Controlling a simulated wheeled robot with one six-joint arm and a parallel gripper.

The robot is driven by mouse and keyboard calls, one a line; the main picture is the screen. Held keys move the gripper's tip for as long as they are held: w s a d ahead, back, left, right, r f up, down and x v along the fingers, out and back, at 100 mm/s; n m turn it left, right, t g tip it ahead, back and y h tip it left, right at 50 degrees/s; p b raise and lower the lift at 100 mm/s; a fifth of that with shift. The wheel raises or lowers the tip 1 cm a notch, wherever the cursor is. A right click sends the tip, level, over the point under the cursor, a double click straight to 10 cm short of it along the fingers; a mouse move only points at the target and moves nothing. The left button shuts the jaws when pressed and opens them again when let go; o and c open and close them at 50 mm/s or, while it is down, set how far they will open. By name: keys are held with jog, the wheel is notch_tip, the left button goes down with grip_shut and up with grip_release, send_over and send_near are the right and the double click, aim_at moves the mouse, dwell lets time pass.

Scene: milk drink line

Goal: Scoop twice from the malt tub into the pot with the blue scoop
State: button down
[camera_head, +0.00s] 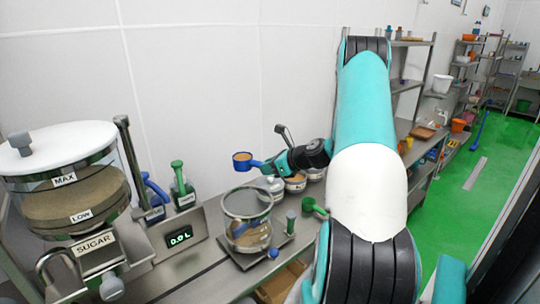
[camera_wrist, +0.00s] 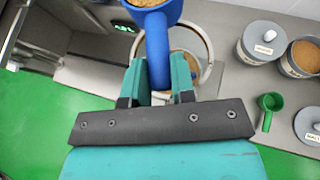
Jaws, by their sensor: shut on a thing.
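My gripper (camera_head: 272,164) is shut on the handle of the blue scoop (camera_head: 256,163), whose bowl is level and heaped with tan powder. In the wrist view, the jaws (camera_wrist: 160,78) grip the blue scoop's handle (camera_wrist: 157,48). The clear pot (camera_head: 240,209) stands on a metal base below the scoop, with tan material inside. It also shows in the wrist view (camera_wrist: 208,48), partly hidden by the scoop handle and jaws. An open tub of brown powder (camera_wrist: 303,57) stands at right in the wrist view; I cannot read its label.
Lidded tubs (camera_wrist: 262,40) (camera_wrist: 310,122) and a green scoop (camera_wrist: 269,104) lie near the open tub. A sugar dispenser (camera_head: 70,180), a display reading 0.0 L (camera_head: 179,237) and small blue and green handled containers stand at left. Shelves are at the back right.

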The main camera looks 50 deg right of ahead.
jog(key=shift+s+d+r, duration=0.15)
jog(key=shift+s+d, duration=0.05)
jog(key=f+b, duration=0.1)
jog(key=b, duration=0.1)
jog(key=f+n+h+b, duration=0.1)
jog(key=f+b, duration=0.1)
jog(key=f+n+h+b, duration=0.1)
jog(key=b, duration=0.2)
jog(key=shift+a+f, duration=0.15)
jog(key=shift+a, duration=0.1)
jog(key=shift+w+b, duration=0.1)
jog(key=shift+b, duration=0.25)
jog(key=n+h+b, duration=0.1)
jog(key=b, duration=0.1)
jog(key=f+n+b, duration=0.1)
jog(key=b, duration=0.2)
jog(key=n+h+b, duration=0.1)
jog(key=b, duration=0.1)
jog(key=shift+a+f+h, duration=0.25)
jog(key=shift+h, duration=0.05)
jog(key=shift+n+b, duration=0.3)
jog(key=shift+b, duration=0.15)
jog(key=n+h+b, duration=0.1)
jog(key=n+b, duration=0.1)
jog(key=b, duration=0.2)
jog(key=shift+n, duration=0.4)
jog(key=shift+a+n+t+b, duration=0.1)
jog(key=shift+n+t+b, duration=0.3)
jog(key=shift+b, duration=0.45)
